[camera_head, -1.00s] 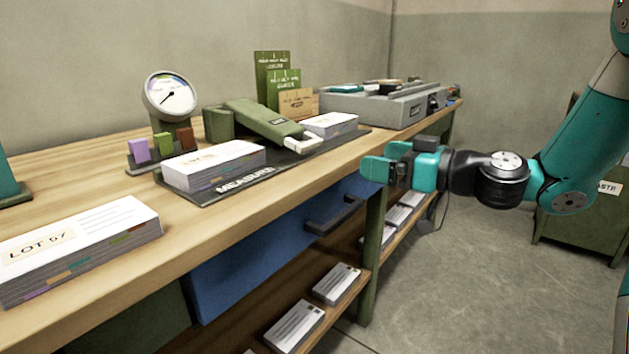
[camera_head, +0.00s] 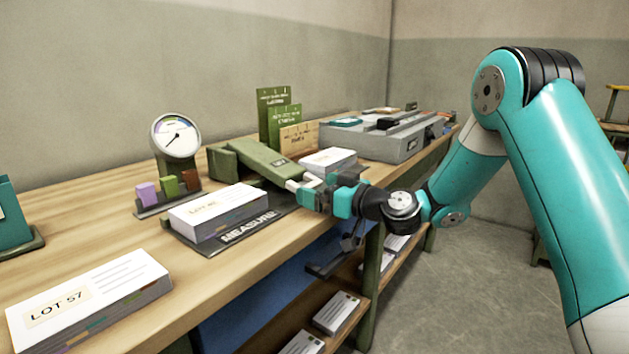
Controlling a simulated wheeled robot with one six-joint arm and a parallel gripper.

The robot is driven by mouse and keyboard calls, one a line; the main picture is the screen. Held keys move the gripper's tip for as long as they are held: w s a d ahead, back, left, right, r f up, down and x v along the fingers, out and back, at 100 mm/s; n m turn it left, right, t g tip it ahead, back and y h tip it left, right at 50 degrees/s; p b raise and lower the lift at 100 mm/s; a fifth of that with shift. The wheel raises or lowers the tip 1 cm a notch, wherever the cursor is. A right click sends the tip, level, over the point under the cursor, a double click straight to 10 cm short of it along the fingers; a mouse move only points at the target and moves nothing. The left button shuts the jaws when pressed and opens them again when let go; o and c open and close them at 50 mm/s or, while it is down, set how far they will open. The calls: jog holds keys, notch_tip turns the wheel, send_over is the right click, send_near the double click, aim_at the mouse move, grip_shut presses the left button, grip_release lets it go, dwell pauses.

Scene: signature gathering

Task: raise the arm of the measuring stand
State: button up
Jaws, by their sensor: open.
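The measuring stand's green arm (camera_head: 262,160) lies low over the dark MEASURE mat (camera_head: 246,233), slanting down from its green post at the left. Its pale front end (camera_head: 293,184) points towards my gripper (camera_head: 302,190). My gripper is open and its fingers are at that pale end, partly hiding it. I cannot tell whether they touch it. A paper stack (camera_head: 219,210) lies on the mat to the left of the arm, and another stack (camera_head: 328,161) lies to its right.
A round dial gauge (camera_head: 177,136) stands behind a rack of coloured blocks (camera_head: 168,190). The LOT 57 stack (camera_head: 88,303) lies at the front left. A grey machine (camera_head: 392,142) stands at the back right. A drawer handle (camera_head: 332,266) juts out below my gripper.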

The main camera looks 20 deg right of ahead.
jog(key=shift+x, duration=1.15)
